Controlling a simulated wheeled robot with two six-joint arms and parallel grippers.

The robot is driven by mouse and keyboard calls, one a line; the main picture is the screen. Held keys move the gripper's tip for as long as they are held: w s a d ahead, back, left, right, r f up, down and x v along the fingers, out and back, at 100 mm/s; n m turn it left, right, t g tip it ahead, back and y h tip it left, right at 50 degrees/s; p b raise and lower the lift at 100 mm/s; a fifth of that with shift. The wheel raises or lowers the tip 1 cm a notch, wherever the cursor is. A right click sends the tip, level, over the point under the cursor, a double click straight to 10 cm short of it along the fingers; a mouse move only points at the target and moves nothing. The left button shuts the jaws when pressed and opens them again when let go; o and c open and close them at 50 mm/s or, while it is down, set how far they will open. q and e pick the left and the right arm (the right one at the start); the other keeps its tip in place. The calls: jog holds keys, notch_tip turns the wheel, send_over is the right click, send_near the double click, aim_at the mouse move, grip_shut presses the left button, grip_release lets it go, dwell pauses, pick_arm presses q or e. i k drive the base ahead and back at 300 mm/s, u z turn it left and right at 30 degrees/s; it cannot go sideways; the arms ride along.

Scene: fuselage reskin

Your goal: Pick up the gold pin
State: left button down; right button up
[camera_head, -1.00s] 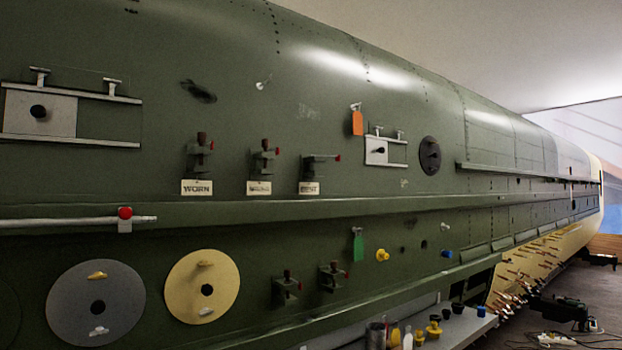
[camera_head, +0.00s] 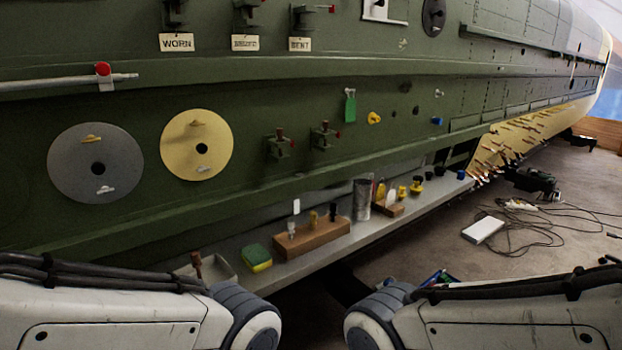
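A small gold pin (camera_head: 313,219) stands upright in a brown wooden block (camera_head: 318,236) on the grey shelf below the green fuselage. A pale silver pin (camera_head: 291,229) stands to its left in the block, and a dark pin (camera_head: 333,212) to its right. Two white links of my arms fill the lower left and lower right corners. Both grippers are out of the picture, so nothing shows of their fingers.
A yellow-green sponge (camera_head: 257,258) and a small tray (camera_head: 208,270) lie left of the block. A grey metal cup (camera_head: 361,200) and several yellow-capped items stand to its right. Cables and a white box (camera_head: 483,230) lie on the floor at right.

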aim_at(313, 223)
jog(key=u, duration=3.2)
jog(key=i, duration=0.75)
jog(key=z, duration=2.75)
jog(key=i, duration=0.5)
jog(key=u, duration=0.05)
